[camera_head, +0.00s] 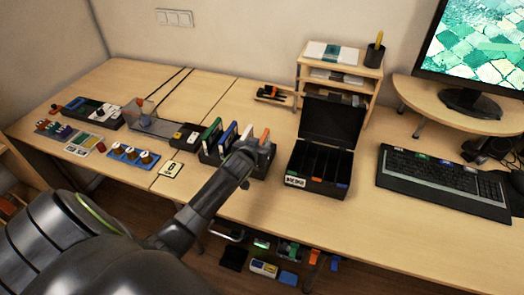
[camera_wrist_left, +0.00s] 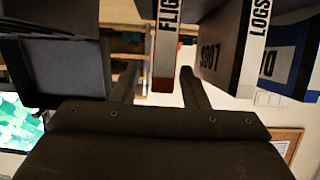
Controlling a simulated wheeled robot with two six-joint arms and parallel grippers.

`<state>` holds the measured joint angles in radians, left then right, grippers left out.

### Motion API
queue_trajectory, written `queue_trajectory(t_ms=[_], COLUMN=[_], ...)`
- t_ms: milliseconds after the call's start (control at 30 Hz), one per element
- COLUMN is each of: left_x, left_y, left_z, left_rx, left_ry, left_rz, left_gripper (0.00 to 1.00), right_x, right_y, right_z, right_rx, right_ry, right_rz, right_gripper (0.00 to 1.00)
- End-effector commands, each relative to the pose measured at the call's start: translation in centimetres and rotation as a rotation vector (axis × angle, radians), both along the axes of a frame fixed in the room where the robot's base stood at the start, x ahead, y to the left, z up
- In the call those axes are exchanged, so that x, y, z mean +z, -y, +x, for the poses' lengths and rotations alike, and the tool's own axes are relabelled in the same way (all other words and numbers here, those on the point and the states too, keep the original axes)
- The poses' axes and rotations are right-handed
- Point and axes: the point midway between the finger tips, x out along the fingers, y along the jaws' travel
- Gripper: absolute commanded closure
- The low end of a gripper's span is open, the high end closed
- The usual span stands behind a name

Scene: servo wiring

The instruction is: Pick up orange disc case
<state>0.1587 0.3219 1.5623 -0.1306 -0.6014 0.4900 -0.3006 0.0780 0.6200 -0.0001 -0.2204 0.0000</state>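The orange disc case (camera_head: 265,136) stands upright at the right end of a dark rack (camera_head: 210,158), partly hidden by my left gripper. In the left wrist view, which looks upside down, a case with an orange-brown end and a white spine reading "FLIG" (camera_wrist_left: 166,45) shows between the fingers. My left gripper (camera_wrist_left: 160,78) is open, with a gap visible on each side of that case; no grip shows. In the head view the left gripper (camera_head: 246,155) is at the rack's right part. My right gripper is not in view.
Green (camera_head: 212,132), blue (camera_head: 228,136) and white-edged cases stand in the rack. Right of it is an open black box (camera_head: 318,185) with slots and a raised lid. A keyboard (camera_head: 440,178) lies further right. Blue-based parts (camera_head: 131,155) and a label card sit left.

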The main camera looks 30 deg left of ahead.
Motion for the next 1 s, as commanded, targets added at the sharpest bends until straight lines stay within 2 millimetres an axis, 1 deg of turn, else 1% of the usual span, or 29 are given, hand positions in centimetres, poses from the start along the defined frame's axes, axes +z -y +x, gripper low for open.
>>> queue_trajectory(t_ms=[33, 133, 400, 467, 700, 733, 1000], left_x=[-0.17, -0.39, -0.46, -0.47, -0.46, -0.47, -0.42], left_y=[-0.08, -0.18, -0.21, -0.21, -0.21, -0.22, -0.2], left_z=[0.42, 0.85, 0.98, 0.97, 0.96, 0.95, 0.97], left_rx=[0.0, 0.0, -0.001, -0.001, 0.0, 0.0, -0.001], left_ry=[-0.001, 0.0, 0.0, 0.0, 0.0, 0.0, 0.001], left_rz=[0.0, 0.0, 0.0, 0.0, 0.0, 0.0, 0.0], left_gripper=[0.6, 0.6, 0.6, 0.67, 0.98, 1.0, 1.0], right_x=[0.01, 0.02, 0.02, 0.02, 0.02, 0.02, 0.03], right_y=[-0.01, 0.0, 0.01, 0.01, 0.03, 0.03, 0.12], right_z=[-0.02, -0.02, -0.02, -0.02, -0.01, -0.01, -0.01], right_rx=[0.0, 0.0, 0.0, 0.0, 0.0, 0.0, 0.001], right_ry=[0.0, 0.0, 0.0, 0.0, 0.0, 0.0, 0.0], right_rz=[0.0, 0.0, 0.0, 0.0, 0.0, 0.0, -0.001], right_gripper=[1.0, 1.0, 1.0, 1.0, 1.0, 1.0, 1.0])
